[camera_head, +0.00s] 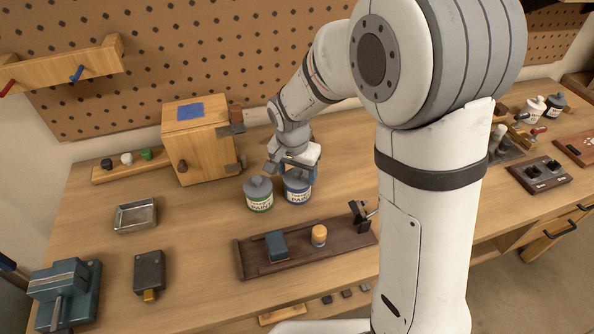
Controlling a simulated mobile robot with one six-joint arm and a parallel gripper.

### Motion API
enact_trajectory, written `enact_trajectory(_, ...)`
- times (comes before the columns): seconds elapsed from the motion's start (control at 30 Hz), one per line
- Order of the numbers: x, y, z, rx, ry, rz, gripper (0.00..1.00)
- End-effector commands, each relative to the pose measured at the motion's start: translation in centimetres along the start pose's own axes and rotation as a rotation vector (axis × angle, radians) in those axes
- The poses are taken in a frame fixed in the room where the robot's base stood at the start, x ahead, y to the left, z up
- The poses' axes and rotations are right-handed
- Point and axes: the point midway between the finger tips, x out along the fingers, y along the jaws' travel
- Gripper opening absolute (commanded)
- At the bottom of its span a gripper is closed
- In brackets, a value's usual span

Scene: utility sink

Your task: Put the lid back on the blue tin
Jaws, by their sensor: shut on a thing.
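The blue tin (298,194), with a blue band and a pale paint label, stands upright on the bench near the middle. A grey lid (296,180) shows at its top. I cannot tell whether it is fully seated or slightly above the rim. My gripper (298,168) is directly over the blue tin, shut on the lid; the fingertips and the lid's knob are mostly hidden by the wrist. A similar green tin (259,202) with a grey knobbed lid stands close on the left of the blue tin.
A wooden cabinet (198,150) stands behind on the left. A dark wooden tray (300,259) with a blue block and an orange-topped jar lies in front. A metal tray (136,215) sits at the left. My arm hides the bench to the right.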

Motion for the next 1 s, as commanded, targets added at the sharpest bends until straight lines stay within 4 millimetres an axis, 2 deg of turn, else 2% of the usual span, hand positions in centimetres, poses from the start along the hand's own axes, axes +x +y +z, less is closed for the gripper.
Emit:
enact_trajectory(0.13, -0.02, -0.01, -0.01, 0.0, 0.0, 0.0, 0.44)
enact_trajectory(0.17, -0.02, -0.01, -0.01, 0.0, 0.0, 0.0, 0.68)
enact_trajectory(0.43, -0.01, 0.0, -0.01, 0.0, 0.0, 0.0, 0.9)
enact_trajectory(0.6, -0.01, 0.0, -0.01, 0.0, 0.0, 0.0, 0.91)
enact_trajectory(0.73, 0.0, 0.01, -0.01, 0.0, 0.0, 0.0, 1.0)
enact_trajectory(1.0, -0.17, 0.01, -0.05, 0.0, 0.0, 0.0, 1.0)
